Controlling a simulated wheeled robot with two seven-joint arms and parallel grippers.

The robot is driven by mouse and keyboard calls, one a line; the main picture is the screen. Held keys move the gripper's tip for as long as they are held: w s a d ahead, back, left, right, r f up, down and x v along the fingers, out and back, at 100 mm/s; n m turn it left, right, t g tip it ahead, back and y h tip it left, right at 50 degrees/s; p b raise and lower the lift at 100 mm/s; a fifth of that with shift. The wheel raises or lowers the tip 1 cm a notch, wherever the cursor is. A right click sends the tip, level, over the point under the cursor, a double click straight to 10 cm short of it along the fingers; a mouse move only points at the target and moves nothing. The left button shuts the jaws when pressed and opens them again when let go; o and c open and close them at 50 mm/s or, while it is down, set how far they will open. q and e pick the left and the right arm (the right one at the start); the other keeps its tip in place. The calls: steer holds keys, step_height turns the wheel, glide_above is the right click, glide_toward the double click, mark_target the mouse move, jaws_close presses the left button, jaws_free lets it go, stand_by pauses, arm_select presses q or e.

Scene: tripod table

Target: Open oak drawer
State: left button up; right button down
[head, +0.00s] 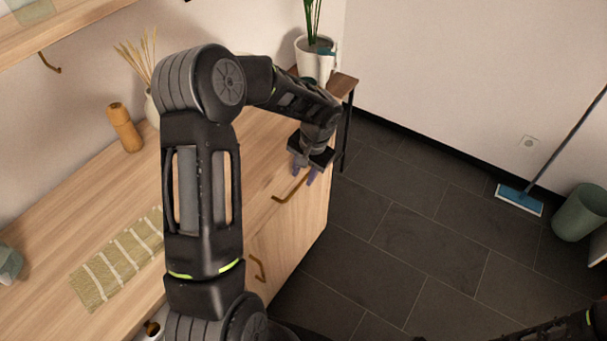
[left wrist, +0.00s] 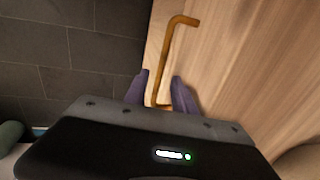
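The oak drawer (head: 305,213) is in the upper right of the wooden cabinet front in the head view and looks closed. Its brass bar handle (head: 288,190) also shows in the left wrist view (left wrist: 172,55). My left gripper (head: 304,175) is at the handle's far end in the head view. In the left wrist view, its two purple fingers (left wrist: 160,88) are apart, with the handle's lower end showing between them. Gaps show beside the handle, and I cannot tell whether a finger touches it. My right gripper is out of view.
A second brass handle (head: 257,268) is lower on the cabinet. A mop (head: 519,200) and green bin (head: 580,214) stand right; the dark tiled floor (head: 400,220) between is clear.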

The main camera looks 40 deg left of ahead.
arm_select(q)
steer(key=shift+a+f, duration=0.1)
steer(key=shift+f, duration=0.55)
jaws_close()
stand_by(1.0)
